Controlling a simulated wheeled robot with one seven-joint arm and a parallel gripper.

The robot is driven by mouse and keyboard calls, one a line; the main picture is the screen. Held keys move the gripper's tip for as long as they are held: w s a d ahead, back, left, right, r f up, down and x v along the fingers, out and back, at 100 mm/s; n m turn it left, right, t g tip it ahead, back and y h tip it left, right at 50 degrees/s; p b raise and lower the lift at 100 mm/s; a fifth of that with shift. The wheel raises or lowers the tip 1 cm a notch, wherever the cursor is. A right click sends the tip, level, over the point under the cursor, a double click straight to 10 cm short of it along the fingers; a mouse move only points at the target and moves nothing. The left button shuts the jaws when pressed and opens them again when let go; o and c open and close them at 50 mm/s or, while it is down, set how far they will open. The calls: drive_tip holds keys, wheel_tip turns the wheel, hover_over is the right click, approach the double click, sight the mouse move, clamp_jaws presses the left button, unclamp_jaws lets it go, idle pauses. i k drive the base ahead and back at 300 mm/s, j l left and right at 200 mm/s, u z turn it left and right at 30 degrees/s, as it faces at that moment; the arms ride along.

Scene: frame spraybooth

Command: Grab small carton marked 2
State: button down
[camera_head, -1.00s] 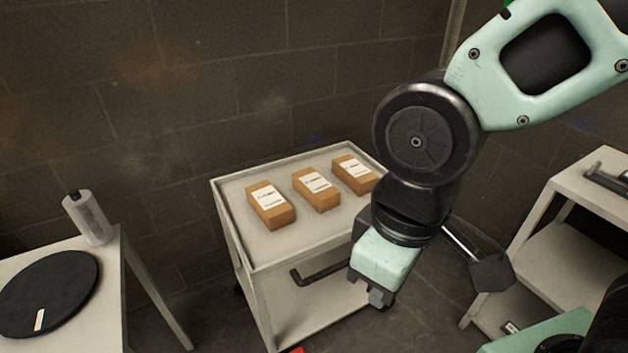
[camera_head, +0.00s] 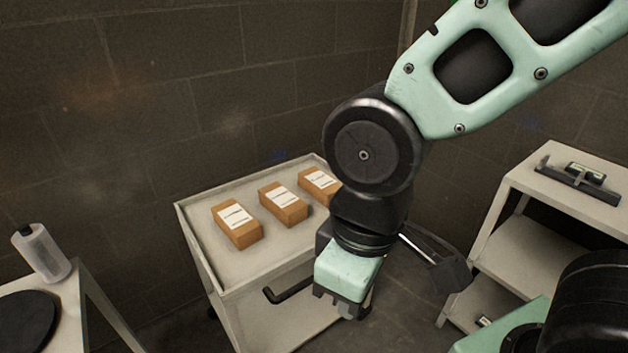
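Three small brown cartons with white labels lie in a row on a grey cart (camera_head: 190,228): a left carton (camera_head: 247,238), a middle carton (camera_head: 293,212) and a right carton (camera_head: 327,182). The label print is too small to read, so I cannot tell which is marked 2. My arm partly covers the right carton's right end. My gripper (camera_head: 344,308) hangs over the cart's front right side, apart from the cartons. It points downward, and its fingers are too small and hidden to judge.
The cart has a raised rim and a black handle (camera_head: 289,290) at the front. A left table holds a clear bottle (camera_head: 42,254) and a black disc (camera_head: 24,325). A shelf unit (camera_head: 560,195) with tools stands at right. A dark wall is behind.

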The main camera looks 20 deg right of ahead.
sight(241, 226)
drive_tip(key=i+j+z, duration=0.2)
drive_tip(key=j, duration=0.15)
drive_tip(key=i+j+z, duration=0.2)
drive_tip(key=j, duration=0.15)
drive_tip(key=i+j+z, duration=0.1)
drive_tip(key=j+z, duration=0.15)
drive_tip(key=j, duration=0.1)
